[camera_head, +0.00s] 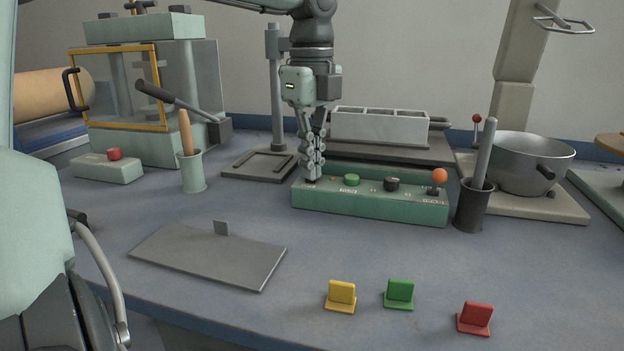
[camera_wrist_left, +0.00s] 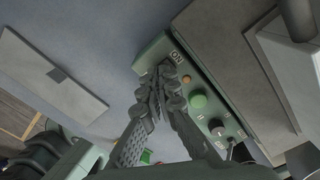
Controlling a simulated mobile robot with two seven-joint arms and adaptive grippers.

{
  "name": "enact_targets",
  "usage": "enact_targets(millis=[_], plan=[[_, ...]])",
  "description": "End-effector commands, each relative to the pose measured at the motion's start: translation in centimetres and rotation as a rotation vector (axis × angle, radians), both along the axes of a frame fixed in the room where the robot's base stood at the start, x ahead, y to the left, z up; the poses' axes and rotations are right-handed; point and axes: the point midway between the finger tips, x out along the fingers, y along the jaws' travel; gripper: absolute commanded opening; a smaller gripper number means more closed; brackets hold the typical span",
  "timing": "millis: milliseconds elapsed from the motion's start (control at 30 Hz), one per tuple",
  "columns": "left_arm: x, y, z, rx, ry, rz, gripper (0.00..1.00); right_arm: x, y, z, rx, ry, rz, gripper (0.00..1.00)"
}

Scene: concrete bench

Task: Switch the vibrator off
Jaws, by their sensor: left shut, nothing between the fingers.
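The green control box (camera_head: 375,207) stands on the bench. It carries a green button (camera_head: 351,180), a black knob (camera_head: 391,184) and an orange-ball lever (camera_head: 439,177). My left gripper (camera_head: 311,178) points down at the box's left end, shut and empty. In the left wrist view, its fingertips (camera_wrist_left: 168,88) are over that end, beside an "ON" label (camera_wrist_left: 178,57) and a small orange lamp (camera_wrist_left: 187,79). The fingers hide whatever control lies under them; I cannot tell its position or whether they touch it. My right gripper is not in view.
Behind the box is a plate with a grey block mould (camera_head: 380,127). A dark cup with a rod (camera_head: 471,206) stands close right of the box. A flat grey plate (camera_head: 208,255) and yellow (camera_head: 341,295), green (camera_head: 399,293) and red (camera_head: 474,317) tags lie in front.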

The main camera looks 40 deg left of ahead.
Motion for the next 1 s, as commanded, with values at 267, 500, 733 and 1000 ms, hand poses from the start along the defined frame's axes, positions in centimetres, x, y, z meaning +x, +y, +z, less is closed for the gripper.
enact_targets(millis=[267,500,733,1000], plan=[[0.0,0.0,-0.3,-0.001,0.002,0.0,0.0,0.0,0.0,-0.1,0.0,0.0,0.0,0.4],[0.0,0.0,1.2,0.0,0.002,0.0,0.0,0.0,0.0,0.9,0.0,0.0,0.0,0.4],[0.0,0.0,3.1,0.001,0.0,0.0,0.0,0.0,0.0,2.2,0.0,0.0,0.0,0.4],[0.0,0.0,5.3,0.0,0.0,0.001,0.0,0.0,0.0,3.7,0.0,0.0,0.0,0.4]])
